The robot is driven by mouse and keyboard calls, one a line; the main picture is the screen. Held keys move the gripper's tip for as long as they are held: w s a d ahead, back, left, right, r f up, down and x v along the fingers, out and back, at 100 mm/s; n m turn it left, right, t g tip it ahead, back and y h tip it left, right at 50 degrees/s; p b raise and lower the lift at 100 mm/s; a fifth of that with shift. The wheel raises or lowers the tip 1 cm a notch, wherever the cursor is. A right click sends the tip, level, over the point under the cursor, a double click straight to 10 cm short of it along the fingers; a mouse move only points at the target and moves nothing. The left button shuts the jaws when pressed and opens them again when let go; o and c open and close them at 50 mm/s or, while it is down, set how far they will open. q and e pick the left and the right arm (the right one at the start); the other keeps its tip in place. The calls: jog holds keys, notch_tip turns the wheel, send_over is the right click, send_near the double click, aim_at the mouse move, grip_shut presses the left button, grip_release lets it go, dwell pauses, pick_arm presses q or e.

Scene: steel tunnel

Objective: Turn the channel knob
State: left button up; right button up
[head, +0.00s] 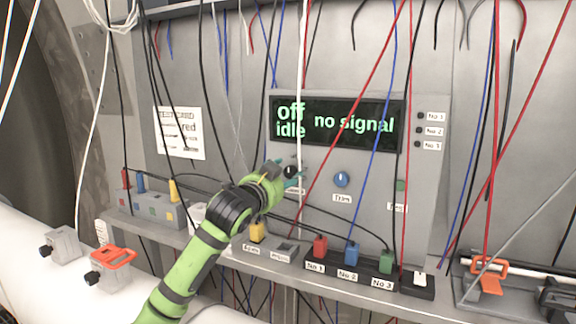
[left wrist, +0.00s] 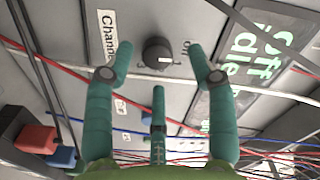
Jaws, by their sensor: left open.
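The channel knob (left wrist: 157,54) is a black dial with a white mark, set in the grey panel beside a "Channel" label. In the head view the black knob (head: 290,171) is partly covered by my left gripper (head: 287,178). In the left wrist view my left gripper (left wrist: 162,62) is open, with teal fingers on the left and right of the knob and a third below. A gap shows between the fingers and the knob. The display (head: 336,124) reads "off idle" and "no signal". My right gripper is not in view.
A blue knob (head: 342,179) sits right of my gripper. Red, blue and green plugs stand in the socket strip (head: 345,283) below. Several loose cables hang across the panel, with a red one (head: 352,124) near the gripper. An orange clamp (head: 489,277) lies at the right.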

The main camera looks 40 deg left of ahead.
aim_at(290, 172)
pick_arm(q)
jog(key=x, duration=0.3)
jog(key=shift+f+p, duration=0.15)
jog(key=shift+p, duration=0.2)
jog(key=shift+s, duration=0.1)
grip_shut()
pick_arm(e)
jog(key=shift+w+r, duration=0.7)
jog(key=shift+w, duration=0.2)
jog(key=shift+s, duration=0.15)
